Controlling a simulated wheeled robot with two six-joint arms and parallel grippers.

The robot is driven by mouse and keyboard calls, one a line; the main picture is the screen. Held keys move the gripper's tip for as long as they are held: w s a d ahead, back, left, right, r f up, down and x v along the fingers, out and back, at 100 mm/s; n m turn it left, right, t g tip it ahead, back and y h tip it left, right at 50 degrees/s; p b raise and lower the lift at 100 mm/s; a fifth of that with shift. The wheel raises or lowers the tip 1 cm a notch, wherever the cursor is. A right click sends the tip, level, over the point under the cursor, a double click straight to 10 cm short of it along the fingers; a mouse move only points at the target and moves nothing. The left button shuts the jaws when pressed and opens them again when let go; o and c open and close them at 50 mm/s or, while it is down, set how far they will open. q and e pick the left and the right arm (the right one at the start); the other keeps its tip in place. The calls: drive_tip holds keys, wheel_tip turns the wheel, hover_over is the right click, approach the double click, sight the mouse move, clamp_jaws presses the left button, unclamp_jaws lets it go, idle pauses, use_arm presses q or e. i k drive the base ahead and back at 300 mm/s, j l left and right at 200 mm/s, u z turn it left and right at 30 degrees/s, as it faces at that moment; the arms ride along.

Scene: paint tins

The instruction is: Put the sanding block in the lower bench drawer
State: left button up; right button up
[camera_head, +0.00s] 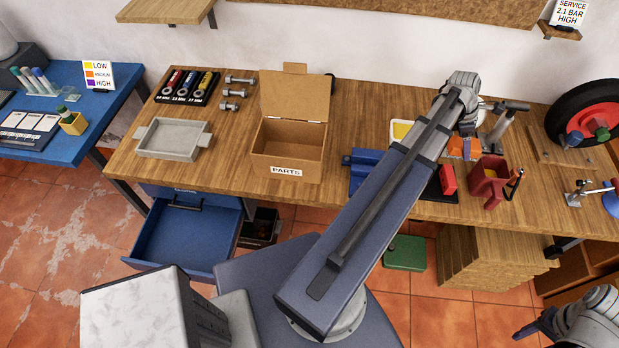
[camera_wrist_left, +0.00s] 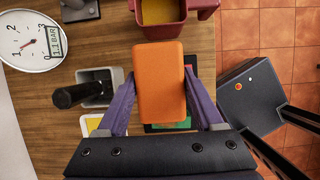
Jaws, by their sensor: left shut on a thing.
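The sanding block, an orange block, is between the two purple fingers of my left gripper (camera_wrist_left: 158,88). The sanding block (camera_wrist_left: 159,80) fills the middle of the left wrist view, over the bench. In the head view the left gripper (camera_head: 464,150) is at the right part of the bench, and the orange block (camera_head: 456,147) shows partly there. The lower bench drawer (camera_head: 187,240), blue, is pulled out at the left under the bench and looks empty; my arm base hides part of its surroundings.
On the bench (camera_head: 230,150) stand an open cardboard parts box (camera_head: 288,145), a grey tray (camera_head: 172,139) and a red container (camera_head: 488,182) close to my left gripper. A green box (camera_head: 405,253) lies on the floor. A blue table (camera_head: 95,120) stands at the left.

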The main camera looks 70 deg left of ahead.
sight(196, 230)
drive_tip(key=k+l+u, duration=0.1)
drive_tip(key=u, duration=1.3)
drive_tip(key=i+u, duration=0.15)
drive_tip(key=u, duration=0.8)
drive_tip(key=i+u, duration=0.1)
drive_tip(key=u, duration=0.35)
